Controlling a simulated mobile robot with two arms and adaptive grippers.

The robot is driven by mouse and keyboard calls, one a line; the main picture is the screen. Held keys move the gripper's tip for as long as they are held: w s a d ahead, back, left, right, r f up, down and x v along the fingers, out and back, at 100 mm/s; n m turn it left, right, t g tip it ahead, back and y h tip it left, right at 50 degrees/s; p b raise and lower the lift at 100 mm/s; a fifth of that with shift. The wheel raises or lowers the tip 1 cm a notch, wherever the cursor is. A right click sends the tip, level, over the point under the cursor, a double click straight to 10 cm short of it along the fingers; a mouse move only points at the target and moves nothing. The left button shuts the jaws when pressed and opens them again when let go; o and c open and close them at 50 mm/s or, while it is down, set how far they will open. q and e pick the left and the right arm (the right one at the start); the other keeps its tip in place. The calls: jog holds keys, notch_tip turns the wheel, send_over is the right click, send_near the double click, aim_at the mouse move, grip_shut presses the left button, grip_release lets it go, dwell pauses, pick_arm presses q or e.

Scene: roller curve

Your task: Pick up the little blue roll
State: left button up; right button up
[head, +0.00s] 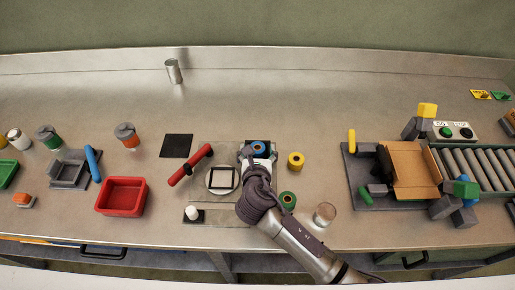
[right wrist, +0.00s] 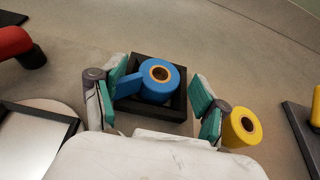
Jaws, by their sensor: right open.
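The little blue roll (right wrist: 154,82) has an orange core and lies in a shallow dark square tray (right wrist: 178,108). A loose blue end sticks out to its left in the right wrist view. In the head view the blue roll (head: 258,147) shows just beyond my right gripper (head: 257,154). In the right wrist view my right gripper (right wrist: 158,95) is open, with one teal-padded finger on each side of the roll. I cannot tell whether either finger touches the roll or tray. My left gripper is not in view.
A yellow roll (head: 295,161) stands close to the right of the tray, and a green roll (head: 288,200) is nearer the front. A red-handled bar (head: 190,165) and a round plate with a black frame (head: 222,179) lie to the left. The back of the counter is mostly clear.

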aim_at(259, 153)
jog(key=shift+s, duration=0.1)
jog(key=c, duration=1.2)
jog(key=shift+r, duration=0.15)
jog(key=r, duration=0.4)
jog(key=shift+d+r, duration=0.15)
jog(key=shift+d, duration=0.05)
jog(key=s+d+r, duration=0.2)
jog(key=d+r, duration=0.4)
jog(key=d, duration=0.5)
jog(key=shift+s+r+b, duration=0.2)
jog(key=shift+r+b, duration=0.05)
jog(key=shift+b, duration=0.05)
